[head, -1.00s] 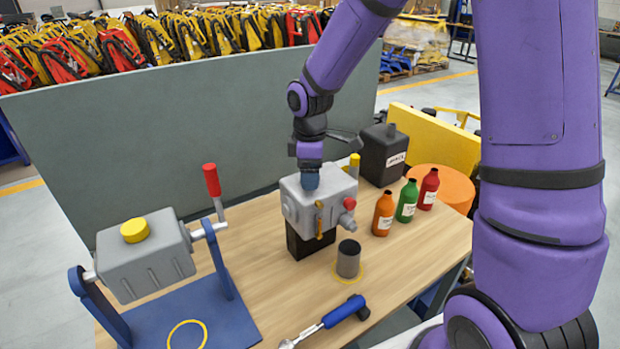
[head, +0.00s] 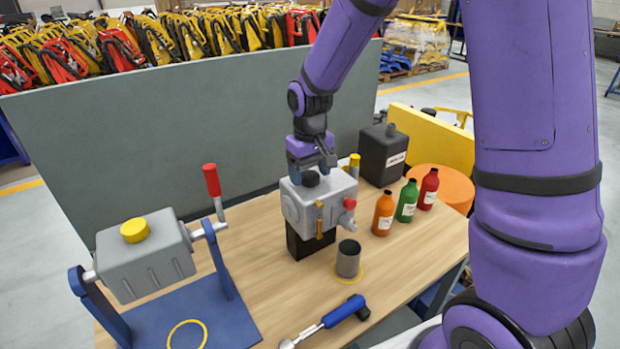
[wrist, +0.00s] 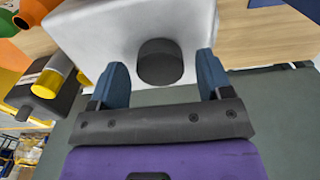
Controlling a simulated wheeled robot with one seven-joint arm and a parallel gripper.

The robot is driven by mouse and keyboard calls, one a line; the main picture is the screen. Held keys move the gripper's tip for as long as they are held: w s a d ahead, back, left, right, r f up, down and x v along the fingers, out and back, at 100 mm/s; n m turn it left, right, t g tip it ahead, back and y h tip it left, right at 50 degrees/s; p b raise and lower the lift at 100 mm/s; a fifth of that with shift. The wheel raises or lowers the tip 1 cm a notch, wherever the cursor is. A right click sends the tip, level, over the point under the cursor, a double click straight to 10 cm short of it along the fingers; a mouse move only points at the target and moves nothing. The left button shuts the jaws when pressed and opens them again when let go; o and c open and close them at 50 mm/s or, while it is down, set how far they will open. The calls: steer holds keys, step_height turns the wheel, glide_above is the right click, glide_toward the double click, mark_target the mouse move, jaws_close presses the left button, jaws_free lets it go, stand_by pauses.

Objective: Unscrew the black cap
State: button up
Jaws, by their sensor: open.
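The black cap (head: 310,178) sits on top of the grey gearbox-like housing (head: 328,212), which stands on a black block on the table. In the wrist view the round black cap (wrist: 160,62) shows between the two blue fingers, with a gap on each side. My gripper (head: 316,164) is open just above and behind the cap. In the wrist view my gripper (wrist: 162,78) holds nothing. The housing also carries a yellow cap, a red knob and a brass-coloured fitting on its sides.
A grey cup (head: 348,260) stands on a yellow ring in front. Orange (head: 383,214), green (head: 407,202) and red (head: 428,190) bottles and a black canister (head: 382,156) stand to the right. A blue-handled wrench (head: 335,318) lies in front. A grey tank (head: 146,266) on a blue stand is left.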

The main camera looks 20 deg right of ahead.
steer(key=m, duration=0.8)
steer(key=shift+m, duration=0.4)
steer(key=m, duration=0.4)
steer(key=shift+m, duration=0.4)
steer(key=m, duration=0.4)
steer(key=c, duration=0.8)
steer(key=n, duration=0.9)
steer(key=shift+n, duration=0.3)
